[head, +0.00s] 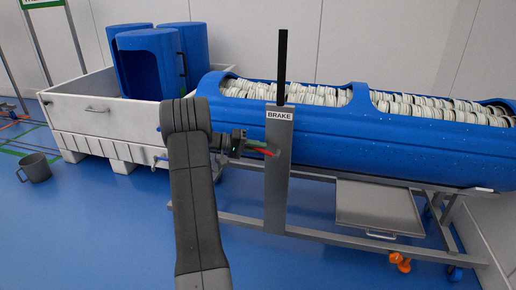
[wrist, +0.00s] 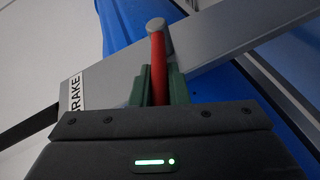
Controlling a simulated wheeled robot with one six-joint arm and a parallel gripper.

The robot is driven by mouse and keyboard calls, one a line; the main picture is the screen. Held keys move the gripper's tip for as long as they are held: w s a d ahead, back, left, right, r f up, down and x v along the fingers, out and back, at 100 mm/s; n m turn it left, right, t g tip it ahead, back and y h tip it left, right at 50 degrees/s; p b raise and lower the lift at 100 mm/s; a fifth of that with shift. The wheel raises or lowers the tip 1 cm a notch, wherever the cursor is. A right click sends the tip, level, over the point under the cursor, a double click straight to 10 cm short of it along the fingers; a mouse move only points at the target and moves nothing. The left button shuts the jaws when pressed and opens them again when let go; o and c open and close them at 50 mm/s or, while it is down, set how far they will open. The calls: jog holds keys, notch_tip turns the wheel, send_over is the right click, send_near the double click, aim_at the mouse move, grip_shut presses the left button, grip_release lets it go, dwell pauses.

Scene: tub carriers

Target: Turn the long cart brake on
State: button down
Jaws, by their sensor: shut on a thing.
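The long cart carries a long blue tub (head: 330,140) of stacked pale discs on a grey metal frame (head: 335,232). A grey post (head: 277,190) with a BRAKE label (head: 279,115) stands at its near side; the label also shows in the wrist view (wrist: 74,93). A red brake lever (wrist: 158,68) joins a round grey pivot at the post. My gripper (wrist: 158,88) has its green fingers on both sides of the red lever, shut on it. In the head view my gripper (head: 257,147) reaches the post from the left, and little of the lever shows.
A white crate (head: 75,118) holding blue tubs (head: 150,62) stands at the back left. A dark bucket (head: 34,168) is on the blue floor. Floor at the front left is clear.

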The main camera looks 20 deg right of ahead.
jog(key=c, duration=1.4)
grip_release()
jog(key=p+v, duration=0.3)
jog(key=v, duration=1)
jog(key=shift+a+p, duration=0.35)
jog(key=shift+a, duration=0.05)
jog(key=shift+r, duration=0.1)
jog(key=b+x, duration=0.3)
jog(key=x, duration=1)
jog(key=shift+d+b, duration=0.3)
jog(key=shift+b, duration=0.05)
jog(key=shift+d, duration=0.15)
